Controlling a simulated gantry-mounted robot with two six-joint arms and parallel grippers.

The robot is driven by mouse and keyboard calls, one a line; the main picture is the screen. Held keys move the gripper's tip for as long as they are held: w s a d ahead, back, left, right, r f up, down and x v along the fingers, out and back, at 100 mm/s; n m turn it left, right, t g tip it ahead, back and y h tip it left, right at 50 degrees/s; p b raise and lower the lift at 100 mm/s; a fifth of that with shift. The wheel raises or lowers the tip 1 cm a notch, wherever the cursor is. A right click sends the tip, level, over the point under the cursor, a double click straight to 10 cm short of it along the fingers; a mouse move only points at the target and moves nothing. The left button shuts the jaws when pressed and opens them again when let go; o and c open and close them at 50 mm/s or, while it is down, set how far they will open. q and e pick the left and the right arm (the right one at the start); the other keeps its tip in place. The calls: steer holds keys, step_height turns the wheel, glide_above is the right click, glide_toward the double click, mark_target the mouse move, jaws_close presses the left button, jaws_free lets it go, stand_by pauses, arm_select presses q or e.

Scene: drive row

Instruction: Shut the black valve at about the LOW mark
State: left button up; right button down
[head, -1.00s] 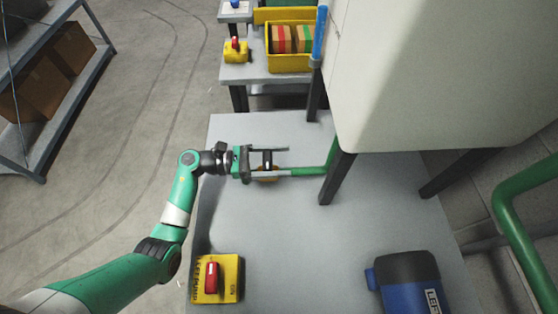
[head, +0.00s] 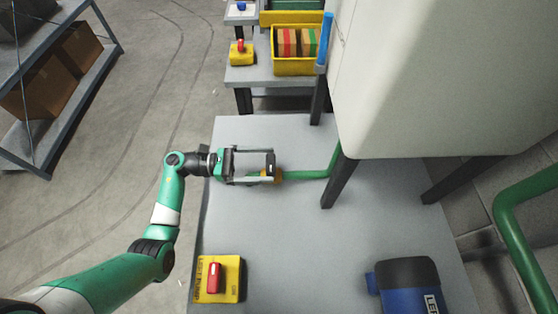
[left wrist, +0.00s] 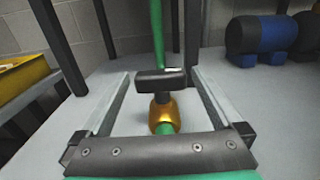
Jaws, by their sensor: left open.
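The black valve handle (head: 270,163) sits on a brass-coloured valve body (left wrist: 164,115) on a green pipe (head: 318,174) above the grey table. In the left wrist view the handle (left wrist: 160,82) is a short black bar lying crosswise. My left gripper (head: 273,167) is open, with one finger on each side of the handle near the fingertips. In the left wrist view there is a gap between the handle and each finger. I cannot make out the LOW mark. My right gripper is not in view.
A yellow box with a red switch (head: 218,279) stands at the table's front left. A blue and black motor-like unit (head: 408,284) is at the front right. A large pale cabinet (head: 430,80) on dark legs overhangs the right. A yellow bin (head: 274,63) is on a farther table.

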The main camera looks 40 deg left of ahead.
arm_select(q)
steer(key=v, duration=0.6)
steer(key=shift+a, duration=0.15)
steer(key=shift+s, duration=0.1)
